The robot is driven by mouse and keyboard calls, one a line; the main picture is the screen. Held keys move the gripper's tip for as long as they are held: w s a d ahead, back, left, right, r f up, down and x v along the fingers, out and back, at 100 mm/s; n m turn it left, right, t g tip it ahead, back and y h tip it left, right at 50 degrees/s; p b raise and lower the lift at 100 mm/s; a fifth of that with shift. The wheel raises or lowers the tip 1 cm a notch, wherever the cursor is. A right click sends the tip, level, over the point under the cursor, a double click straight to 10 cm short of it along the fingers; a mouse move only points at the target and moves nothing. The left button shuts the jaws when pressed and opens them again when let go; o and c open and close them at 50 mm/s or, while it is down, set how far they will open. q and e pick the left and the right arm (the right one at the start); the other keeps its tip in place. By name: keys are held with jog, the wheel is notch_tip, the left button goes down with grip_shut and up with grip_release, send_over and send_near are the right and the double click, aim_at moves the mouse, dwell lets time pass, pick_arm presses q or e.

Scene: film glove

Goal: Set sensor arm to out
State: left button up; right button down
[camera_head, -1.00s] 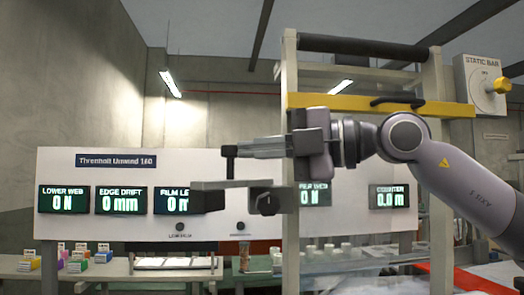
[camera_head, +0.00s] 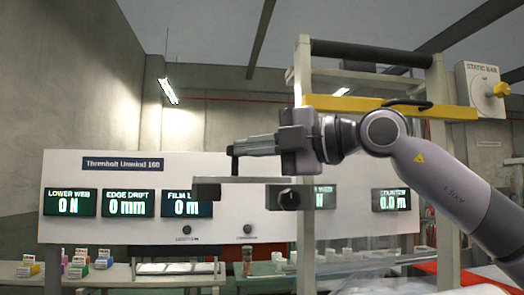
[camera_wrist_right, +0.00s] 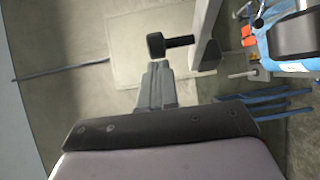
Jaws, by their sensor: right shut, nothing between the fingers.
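What looks like the sensor arm, a flat grey bar (camera_head: 225,189), juts left from the pale machine frame in the head view. My right gripper (camera_head: 238,149) is shut and empty, level with the peg top and pointing left. In the wrist view the shut fingers (camera_wrist_right: 157,68) end just short of a black peg (camera_wrist_right: 178,41) with a round head. I cannot tell whether they touch. My left gripper is out of view.
A white panel (camera_head: 100,225) with several readouts stands behind. A yellow bar (camera_head: 390,107) crosses the frame above my right wrist. A static bar dial (camera_head: 485,88) is at upper right. Small coloured boxes (camera_head: 80,262) stand at lower left.

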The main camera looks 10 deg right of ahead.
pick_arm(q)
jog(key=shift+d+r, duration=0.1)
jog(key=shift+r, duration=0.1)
pick_arm(e)
jog(key=shift+w+a, duration=0.55)
jog(key=shift+w, duration=0.4)
jog(key=shift+w+a, duration=0.5)
jog(key=shift+w, duration=0.4)
